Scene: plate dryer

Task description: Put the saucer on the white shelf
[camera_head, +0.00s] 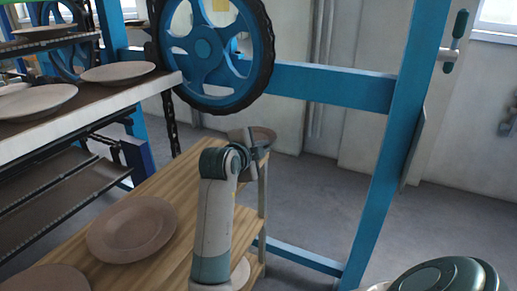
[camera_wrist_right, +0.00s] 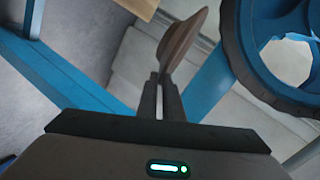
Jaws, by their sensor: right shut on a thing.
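The saucer (camera_head: 264,133) is brown and round, held near the far end of the wooden board in the head view. My right gripper (camera_head: 252,150) is shut on its rim. In the right wrist view the saucer (camera_wrist_right: 183,46) shows nearly edge-on and tilted, with its lower rim between the fingertips (camera_wrist_right: 167,88). The white shelf (camera_head: 113,105) is at the left in the head view, with a pale front edge and plates on it. The saucer is apart from this shelf, to its right. My left gripper is not in view.
A wooden board (camera_head: 170,190) carries a large brown plate (camera_head: 132,227) and another plate (camera_head: 50,281). A plate (camera_head: 125,72) lies near the white shelf's right end. A blue wheel (camera_head: 203,48) and blue frame post (camera_head: 388,150) stand behind and right.

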